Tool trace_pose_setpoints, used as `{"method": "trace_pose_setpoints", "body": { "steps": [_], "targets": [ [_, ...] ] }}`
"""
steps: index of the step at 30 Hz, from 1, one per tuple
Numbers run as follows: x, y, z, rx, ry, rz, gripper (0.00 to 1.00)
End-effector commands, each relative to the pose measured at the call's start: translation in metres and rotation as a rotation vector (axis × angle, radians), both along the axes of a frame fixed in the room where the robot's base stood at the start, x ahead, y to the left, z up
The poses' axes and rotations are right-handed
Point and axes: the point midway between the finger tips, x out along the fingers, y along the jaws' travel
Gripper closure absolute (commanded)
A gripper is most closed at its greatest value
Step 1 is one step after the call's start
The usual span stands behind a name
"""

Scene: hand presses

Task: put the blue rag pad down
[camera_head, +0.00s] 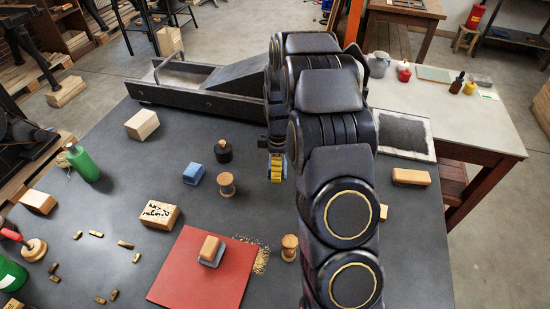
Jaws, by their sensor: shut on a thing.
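My gripper (276,168) is at the lower end of my arm, above the middle of the table, and is largely hidden by the arm's links. A yellow part with dark marks and a narrow blue-grey sliver show there. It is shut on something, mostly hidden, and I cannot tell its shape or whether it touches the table. I cannot tell whether this block is a rag pad.
A wooden spool (226,184) and a black-based knob (223,151) stand close left of my gripper. A red mat (175,285) bears a wood-topped pad (211,250). A dark slab (404,134) lies right of my arm. The dark table (150,195) has bare room between the blue block and the green bottle (83,163).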

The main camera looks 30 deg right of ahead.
Motion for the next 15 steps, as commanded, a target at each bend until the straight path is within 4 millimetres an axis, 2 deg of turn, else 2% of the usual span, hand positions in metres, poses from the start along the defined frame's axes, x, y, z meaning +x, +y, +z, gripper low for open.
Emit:
{"method": "trace_pose_setpoints", "body": {
  "steps": [6,15],
  "targets": [
    [-0.021,0.009,0.01,0.0,-0.001,-0.001,0.68],
    [-0.028,0.015,0.013,0.0,0.0,0.014,0.68]
  ]
}}
